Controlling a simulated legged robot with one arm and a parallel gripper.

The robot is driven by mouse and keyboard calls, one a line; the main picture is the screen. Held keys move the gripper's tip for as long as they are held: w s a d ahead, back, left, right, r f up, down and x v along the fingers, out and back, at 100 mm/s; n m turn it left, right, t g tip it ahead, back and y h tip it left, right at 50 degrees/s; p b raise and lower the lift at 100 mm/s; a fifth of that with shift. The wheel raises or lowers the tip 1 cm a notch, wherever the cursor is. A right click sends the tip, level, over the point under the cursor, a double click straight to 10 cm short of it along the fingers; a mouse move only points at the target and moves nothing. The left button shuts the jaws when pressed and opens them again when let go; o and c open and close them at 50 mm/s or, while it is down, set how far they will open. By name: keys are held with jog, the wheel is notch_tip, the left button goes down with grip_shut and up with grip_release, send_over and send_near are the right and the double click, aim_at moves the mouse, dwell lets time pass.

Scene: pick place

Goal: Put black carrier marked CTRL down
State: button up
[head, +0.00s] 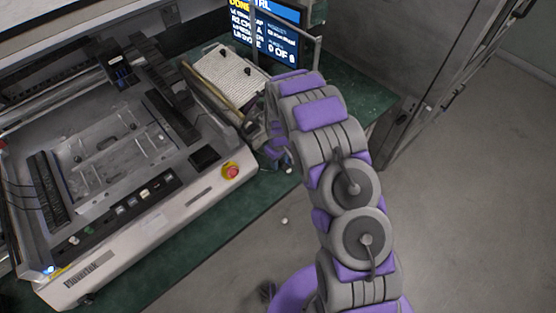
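My arm reaches over the green bench (352,92) from the lower right. My gripper (272,150) is mostly hidden behind my own arm, beside the machine's right end. I cannot tell whether its fingers are open or shut, or what they hold. I cannot make out a black carrier marked CTRL. A screen (268,30) at the back shows text ending in "TRL" and "0 OF 6". A tray with a white ribbed top (230,76) and small black knobs lies in front of the screen, left of my arm.
A large grey-white machine (165,215) with buttons and a red emergency stop (231,171) fills the left. A metal rail frame (318,42) stands around the screen. A grey cabinet wall (375,45) stands behind the bench. The floor (470,190) at right is clear.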

jog(key=shift+w+a+r, duration=0.1)
jog(key=shift+a+r, duration=0.35)
notch_tip(320, 180, up, 11)
jog(key=p, duration=0.2)
jog(key=s+d+r+m, duration=0.2)
jog(key=s+d+r, duration=0.1)
jog(key=s+r, duration=0.55)
jog(key=s+d+r+m, duration=0.2)
jog(key=s+d+r, duration=0.1)
jog(key=s+r, duration=0.55)
jog(key=s+d+r+m+g, duration=0.1)
jog(key=s+r, duration=0.3)
jog(key=s, duration=0.8)
jog(key=s+d+r+m, duration=0.1)
jog(key=s+r, duration=0.3)
jog(key=s, duration=0.8)
jog(key=shift+r+m+g, duration=0.25)
jog(key=shift+m+g, duration=0.15)
jog(key=shift+m, duration=0.2)
jog(key=shift+d, duration=0.1)
